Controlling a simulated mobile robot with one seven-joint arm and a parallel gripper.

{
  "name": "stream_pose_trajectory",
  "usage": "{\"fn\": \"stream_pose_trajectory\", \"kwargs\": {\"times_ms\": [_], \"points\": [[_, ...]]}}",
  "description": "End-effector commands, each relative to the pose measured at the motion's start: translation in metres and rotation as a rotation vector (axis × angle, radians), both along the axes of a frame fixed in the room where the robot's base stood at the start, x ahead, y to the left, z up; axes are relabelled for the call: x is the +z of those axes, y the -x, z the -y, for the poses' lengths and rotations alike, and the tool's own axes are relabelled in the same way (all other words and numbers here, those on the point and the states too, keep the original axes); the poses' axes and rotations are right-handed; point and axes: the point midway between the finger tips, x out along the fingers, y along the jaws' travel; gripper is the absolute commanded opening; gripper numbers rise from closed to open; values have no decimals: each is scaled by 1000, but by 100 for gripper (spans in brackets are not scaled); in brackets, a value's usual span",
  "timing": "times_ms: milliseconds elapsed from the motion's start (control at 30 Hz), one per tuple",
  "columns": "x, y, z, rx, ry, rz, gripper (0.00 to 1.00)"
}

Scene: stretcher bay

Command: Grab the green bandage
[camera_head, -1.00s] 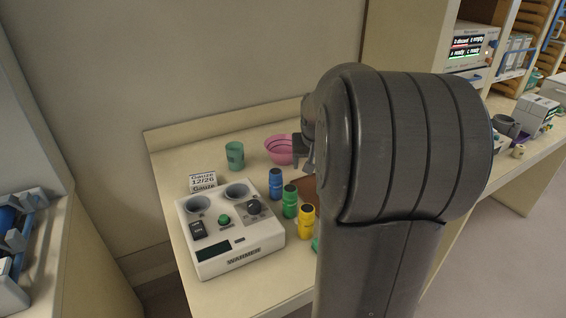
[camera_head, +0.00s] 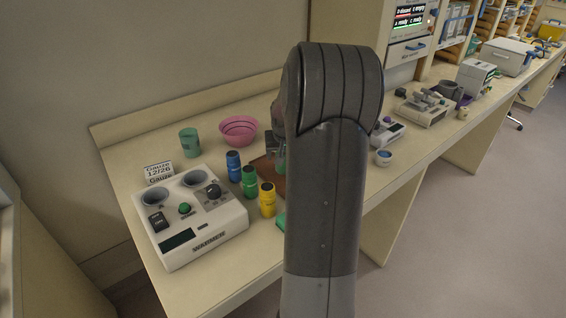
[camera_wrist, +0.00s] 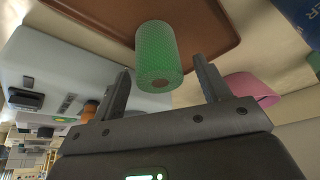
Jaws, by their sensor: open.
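The green bandage (camera_wrist: 158,50) is a textured roll with a brown core, on a brown tray (camera_wrist: 90,12) in the wrist view. My gripper (camera_wrist: 160,66) is open, with one finger on each side of the roll in the picture. Gaps show between the roll and both fingers, and I cannot tell how deep it sits between them. In the head view my arm hides most of the gripper and tray (camera_head: 262,168); a bit of green (camera_head: 280,163) shows beside the arm, likely the bandage.
A white warmer (camera_head: 200,225) stands at the front left. Blue (camera_head: 233,165), green (camera_head: 249,183) and yellow (camera_head: 267,200) bottles stand between it and the tray. A pink bowl (camera_head: 238,130) and green cup (camera_head: 189,143) stand behind. A green item (camera_head: 281,221) is partly hidden by my arm.

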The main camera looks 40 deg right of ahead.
Motion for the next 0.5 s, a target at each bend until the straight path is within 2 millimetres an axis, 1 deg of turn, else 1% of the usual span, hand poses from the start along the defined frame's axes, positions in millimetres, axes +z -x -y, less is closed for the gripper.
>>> {"fn": "stream_pose_trajectory", "kwargs": {"times_ms": [33,200,467,500], "points": [[-8,-2,2,1,-2,-2,69],[-22,-7,5,0,-1,-1,69],[-23,-8,5,0,0,0,69],[-23,-8,5,0,0,0,66]]}}
